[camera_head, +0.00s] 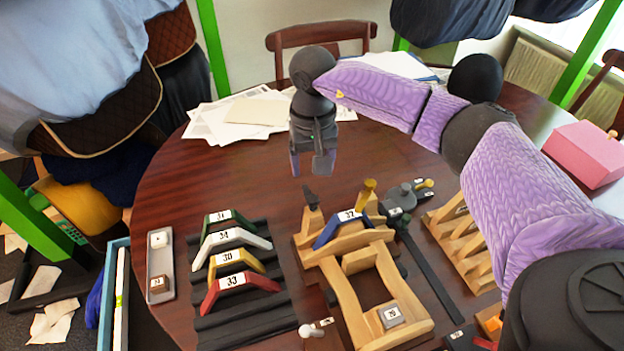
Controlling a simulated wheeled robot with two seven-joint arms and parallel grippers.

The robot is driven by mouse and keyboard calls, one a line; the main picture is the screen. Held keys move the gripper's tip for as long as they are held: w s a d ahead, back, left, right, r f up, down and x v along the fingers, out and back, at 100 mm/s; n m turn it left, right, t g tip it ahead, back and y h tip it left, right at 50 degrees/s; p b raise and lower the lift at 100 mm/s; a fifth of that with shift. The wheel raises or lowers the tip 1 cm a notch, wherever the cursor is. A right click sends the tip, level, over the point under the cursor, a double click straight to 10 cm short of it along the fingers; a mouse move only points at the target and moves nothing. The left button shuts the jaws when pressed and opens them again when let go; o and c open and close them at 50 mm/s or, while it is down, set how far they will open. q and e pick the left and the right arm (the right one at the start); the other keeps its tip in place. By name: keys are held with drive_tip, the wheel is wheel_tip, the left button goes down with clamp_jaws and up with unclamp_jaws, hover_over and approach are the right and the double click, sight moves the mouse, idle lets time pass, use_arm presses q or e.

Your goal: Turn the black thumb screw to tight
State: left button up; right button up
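The black thumb screw (310,198) stands on the left rear corner of a wooden fixture (350,275). A brass-coloured screw (368,190) stands on the right rear corner. A blue arch-shaped piece marked 37 (342,228) sits across the fixture between the two screws. My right gripper (310,168) comes in from the right on the purple arm. It points down above and behind the black screw, apart from it. Its fingers look parted with nothing between them. How tight the screw is cannot be told. My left gripper is not in view.
A dark ribbed rack (255,325) holds green, white, yellow and red arches left of the fixture. A grey tray (160,265) lies further left. A dark caliper-like tool (430,265) and a slatted wooden rack (462,245) are right. Papers (235,115) lie behind.

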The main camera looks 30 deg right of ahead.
sight(313, 198)
drive_tip(key=f, duration=0.4)
drive_tip(key=f+b, duration=0.1)
drive_tip(key=f, duration=0.3)
drive_tip(key=shift+s+a+f, duration=0.1)
drive_tip(key=shift+s+f, duration=0.05)
drive_tip(key=shift+s, duration=0.05)
clamp_jaws()
